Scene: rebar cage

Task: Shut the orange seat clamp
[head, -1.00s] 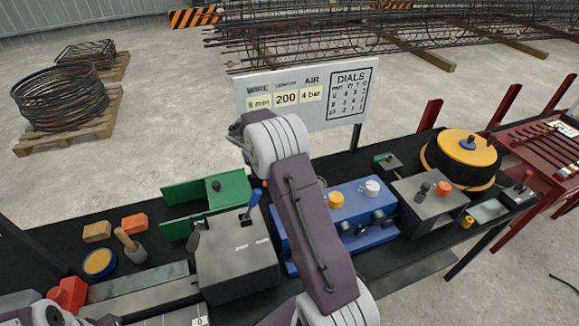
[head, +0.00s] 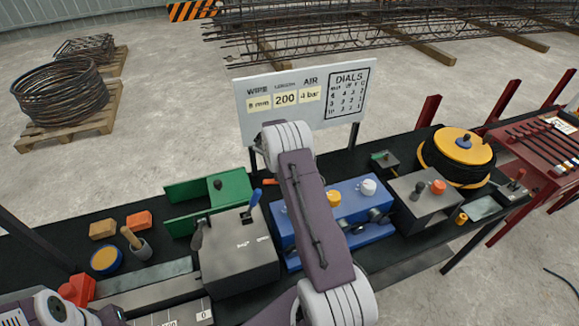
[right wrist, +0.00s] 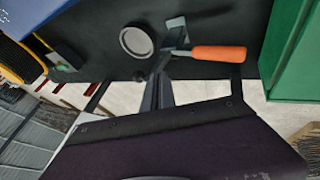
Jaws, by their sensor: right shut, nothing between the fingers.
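In the right wrist view a clamp with an orange handle (right wrist: 218,52) and a grey metal bracket (right wrist: 177,38) stands on the dark bench top, beside a round grey ring seat (right wrist: 136,41). The handle points to the right in that view; I cannot tell how far the clamp is closed. A bit of orange handle (head: 268,182) shows in the head view, between the green and blue units, mostly behind my right arm. My right gripper (right wrist: 158,82) is shut and empty, its tips close to the bracket; contact is unclear.
A green channel (head: 235,190) and a blue unit (head: 355,205) with knobs flank the clamp. A grey box (head: 240,255) with levers stands in front. The sign board (head: 305,100) rises behind the bench. A yellow-topped reel (head: 465,147) is at the right.

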